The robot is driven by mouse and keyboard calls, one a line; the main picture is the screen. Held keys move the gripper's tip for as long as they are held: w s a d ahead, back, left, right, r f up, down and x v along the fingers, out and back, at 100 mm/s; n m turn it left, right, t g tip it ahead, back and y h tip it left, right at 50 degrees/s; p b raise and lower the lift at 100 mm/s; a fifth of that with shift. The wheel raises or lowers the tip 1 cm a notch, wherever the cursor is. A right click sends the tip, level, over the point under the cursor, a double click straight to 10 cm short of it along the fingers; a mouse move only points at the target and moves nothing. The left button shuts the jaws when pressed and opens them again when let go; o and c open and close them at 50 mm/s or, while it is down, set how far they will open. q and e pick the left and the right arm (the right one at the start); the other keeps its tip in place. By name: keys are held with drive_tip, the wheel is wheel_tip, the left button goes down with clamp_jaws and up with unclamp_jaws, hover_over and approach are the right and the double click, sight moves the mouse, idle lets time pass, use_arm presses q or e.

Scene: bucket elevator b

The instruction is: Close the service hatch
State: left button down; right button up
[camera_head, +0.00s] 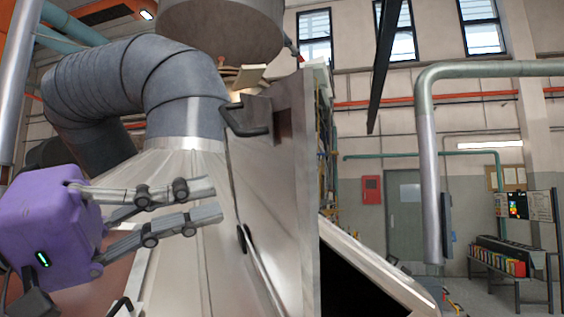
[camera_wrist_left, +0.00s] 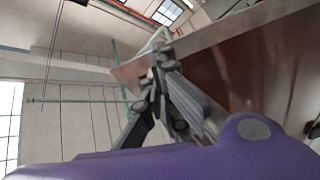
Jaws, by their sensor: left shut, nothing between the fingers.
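My left gripper (camera_head: 215,200), on a purple wrist body, is in front of the sloped metal housing (camera_head: 185,255) in the head view. It is shut and empty. Its fingers also show in the left wrist view (camera_wrist_left: 160,65). A reddish-brown panel (camera_head: 118,262) shows behind and below the gripper; a similar large, shiny brown panel (camera_wrist_left: 265,60) is beyond the fingers in the wrist view. I cannot tell for sure whether this is the service hatch, or whether the fingers touch it. A black handle (camera_head: 243,124) is on the upright metal part right of the gripper. My right gripper is not in view.
A thick grey duct (camera_head: 105,75) bends down onto the housing. A sloped metal edge (camera_head: 375,268) borders a black opening (camera_head: 345,282) at the lower centre right. A vertical pipe (camera_head: 428,180) stands farther right. The far wall has a grey door (camera_head: 403,215) and a red box (camera_head: 371,190).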

sight(306, 170)
use_arm(q)
drive_tip(key=p+x, duration=0.1)
drive_tip(key=x, duration=0.2)
drive_tip(key=p+x, duration=0.1)
drive_tip(key=x, duration=0.2)
drive_tip(key=p+x, duration=0.1)
drive_tip(key=x, duration=0.2)
drive_tip(key=shift+w+d+r+p, duration=0.15)
drive_tip(key=shift+d+r+p, duration=0.15)
drive_tip(key=shift+r, duration=0.1)
drive_tip(key=shift+w+d+f, duration=0.1)
drive_tip(key=shift+w+d, duration=0.15)
drive_tip(key=shift+d, duration=0.15)
drive_tip(key=shift+f, duration=0.1)
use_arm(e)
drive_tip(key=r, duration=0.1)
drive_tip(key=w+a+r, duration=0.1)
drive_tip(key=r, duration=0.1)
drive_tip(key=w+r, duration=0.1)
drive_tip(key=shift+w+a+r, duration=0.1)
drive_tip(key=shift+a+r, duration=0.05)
use_arm(q)
drive_tip(key=shift+w, duration=0.15)
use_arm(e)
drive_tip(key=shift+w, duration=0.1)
